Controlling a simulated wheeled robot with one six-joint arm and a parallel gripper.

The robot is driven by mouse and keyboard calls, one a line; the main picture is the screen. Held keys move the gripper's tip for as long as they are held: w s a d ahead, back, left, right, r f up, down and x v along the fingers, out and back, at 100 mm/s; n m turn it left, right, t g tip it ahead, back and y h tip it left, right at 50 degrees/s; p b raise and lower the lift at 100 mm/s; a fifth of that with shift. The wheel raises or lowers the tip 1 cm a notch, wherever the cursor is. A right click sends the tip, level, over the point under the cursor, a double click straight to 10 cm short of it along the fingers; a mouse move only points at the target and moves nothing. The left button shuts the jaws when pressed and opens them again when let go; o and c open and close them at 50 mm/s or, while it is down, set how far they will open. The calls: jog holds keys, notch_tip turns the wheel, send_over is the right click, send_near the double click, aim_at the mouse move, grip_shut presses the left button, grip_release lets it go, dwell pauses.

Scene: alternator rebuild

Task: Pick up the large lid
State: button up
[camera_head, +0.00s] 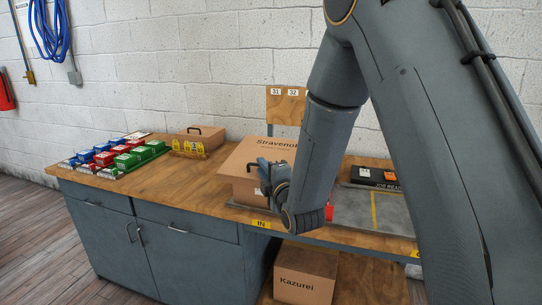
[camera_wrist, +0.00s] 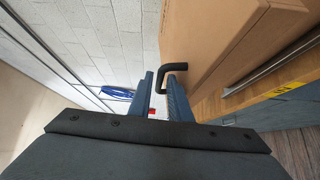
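The large lid (camera_head: 244,157) is a brown, cardboard-coloured top marked "Stravenof…" on the bench. Its right part is hidden behind my arm. A black bent handle (camera_head: 250,171) stands out from it beside my gripper (camera_head: 268,176). In the wrist view the lid's brown surface (camera_wrist: 205,35) fills the upper right. The black handle (camera_wrist: 174,67) reaches in between the fingertips of my gripper (camera_wrist: 159,92). The two blue fingers are apart, with a pale gap between them. I cannot tell whether either finger touches the handle.
A smaller brown box with a black handle (camera_head: 197,140) stands at the back left. Red, green and blue bins (camera_head: 120,155) fill the bench's left end. Yellow number tags (camera_head: 188,149) stand between. A "Kazurei" box (camera_head: 303,278) sits below the bench. Bare wood (camera_head: 175,178) lies left of the lid.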

jog(key=shift+x, duration=1)
grip_shut()
